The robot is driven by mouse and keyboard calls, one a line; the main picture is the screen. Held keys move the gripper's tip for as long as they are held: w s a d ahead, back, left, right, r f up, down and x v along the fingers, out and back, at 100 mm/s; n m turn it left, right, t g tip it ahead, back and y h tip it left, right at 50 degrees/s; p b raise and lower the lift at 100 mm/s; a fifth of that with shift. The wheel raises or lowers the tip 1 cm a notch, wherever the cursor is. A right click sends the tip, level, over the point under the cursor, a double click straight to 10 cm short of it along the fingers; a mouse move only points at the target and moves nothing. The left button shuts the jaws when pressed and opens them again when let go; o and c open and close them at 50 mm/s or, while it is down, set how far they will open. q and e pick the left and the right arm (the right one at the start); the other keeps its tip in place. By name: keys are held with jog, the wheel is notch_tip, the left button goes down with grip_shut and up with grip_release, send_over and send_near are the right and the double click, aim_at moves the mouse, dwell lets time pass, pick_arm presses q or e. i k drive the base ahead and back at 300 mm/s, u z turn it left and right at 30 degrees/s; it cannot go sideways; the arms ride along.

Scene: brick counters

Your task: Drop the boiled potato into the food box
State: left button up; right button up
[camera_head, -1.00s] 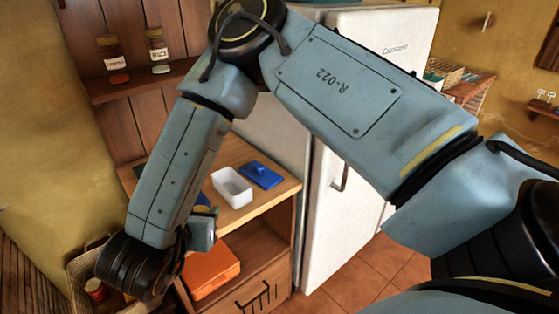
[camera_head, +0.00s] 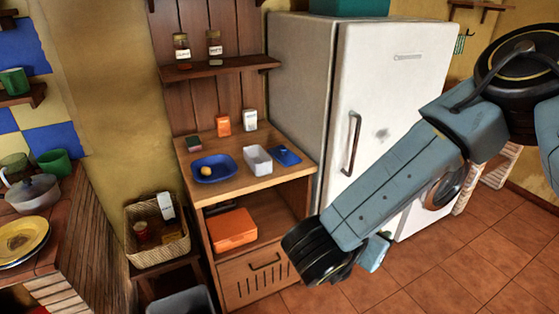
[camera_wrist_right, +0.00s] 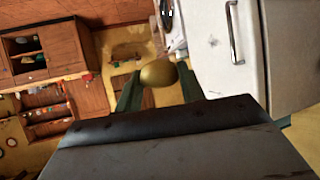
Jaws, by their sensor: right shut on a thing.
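The boiled potato (camera_wrist_right: 158,73), a brownish-yellow oval, sits between the fingers of my right gripper (camera_wrist_right: 159,86) in the right wrist view. The right gripper is shut on it. In the head view the right gripper (camera_head: 376,252) is low, in front of the fridge and right of the cabinet, and the potato is hidden there. The food box (camera_head: 257,160), an open white container, stands on the wooden cabinet top. Its blue lid (camera_head: 286,155) lies beside it on the right. My left gripper is not in view.
A blue plate (camera_head: 226,178) with a small yellow item (camera_head: 206,171) is left of the box. Small packets (camera_head: 223,125) stand behind. An orange case (camera_head: 232,230) sits on the shelf below. The white fridge (camera_head: 395,95) borders the cabinet. A wicker basket (camera_head: 158,246) is at left.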

aim_at(256, 162)
jog(key=z, duration=0.4)
jog(key=i, duration=1.25)
jog(key=u, duration=3.4)
jog(key=k, duration=0.9)
jog(key=z, duration=1.25)
jog(key=i, duration=0.5)
